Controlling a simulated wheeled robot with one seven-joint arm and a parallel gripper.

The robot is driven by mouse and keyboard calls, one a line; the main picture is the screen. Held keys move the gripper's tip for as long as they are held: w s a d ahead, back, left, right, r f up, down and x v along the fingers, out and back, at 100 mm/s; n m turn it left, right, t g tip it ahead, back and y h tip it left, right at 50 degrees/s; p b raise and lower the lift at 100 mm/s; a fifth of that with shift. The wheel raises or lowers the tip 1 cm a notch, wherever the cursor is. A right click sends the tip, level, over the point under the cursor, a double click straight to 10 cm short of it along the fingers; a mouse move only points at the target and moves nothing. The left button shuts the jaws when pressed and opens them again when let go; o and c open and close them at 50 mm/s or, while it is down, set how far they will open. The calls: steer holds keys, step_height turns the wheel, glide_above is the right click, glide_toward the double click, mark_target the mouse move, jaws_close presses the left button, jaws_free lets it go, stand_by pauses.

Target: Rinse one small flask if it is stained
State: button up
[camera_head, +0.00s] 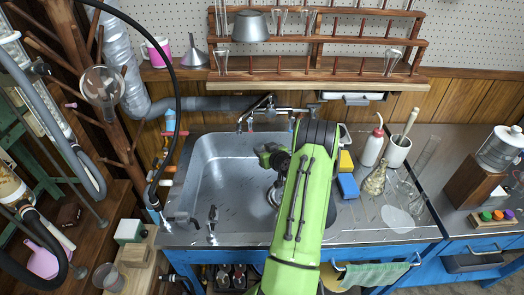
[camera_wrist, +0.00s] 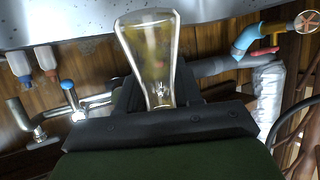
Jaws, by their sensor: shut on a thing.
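A small glass flask (camera_wrist: 148,55) is held by its narrow neck between the dark jaws of my gripper (camera_wrist: 160,103) in the wrist view. Its wide end points to the top of that picture, and its glass shows yellow-brown and greenish patches. In the head view, my gripper (camera_head: 272,156) is over the steel sink (camera_head: 213,180), mostly behind my green arm, and the held flask is hidden. Another small flask (camera_head: 375,181), yellowish, stands on the right counter. A clear flask (camera_head: 397,192) is beside it. The tap (camera_head: 270,112) is at the sink's back edge.
A yellow sponge (camera_head: 346,161), a blue sponge (camera_head: 347,185), a wash bottle (camera_head: 372,146) and a white brush pot (camera_head: 397,151) stand right of the sink. A wooden glassware rack (camera_head: 300,75) hangs above. Pipes and hoses crowd the left. The sink's left half is clear.

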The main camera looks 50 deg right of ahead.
step_height(320, 180, down, 17)
steer(key=b, duration=0.8)
steer(key=shift+s+f+b, duration=0.15)
steer(key=shift+b, duration=0.25)
steer(key=w+a, duration=0.1)
steer(key=w, duration=0.2)
steer(key=w+a, duration=0.1)
steer(key=w, duration=0.2)
steer(key=w+a, duration=0.1)
steer(key=w, duration=0.2)
steer(key=shift+w, duration=0.2)
steer(key=shift+w+f, duration=0.15)
steer(key=shift+f, duration=0.4)
steer(key=shift+a+f, duration=0.1)
steer(key=o, duration=1.1)
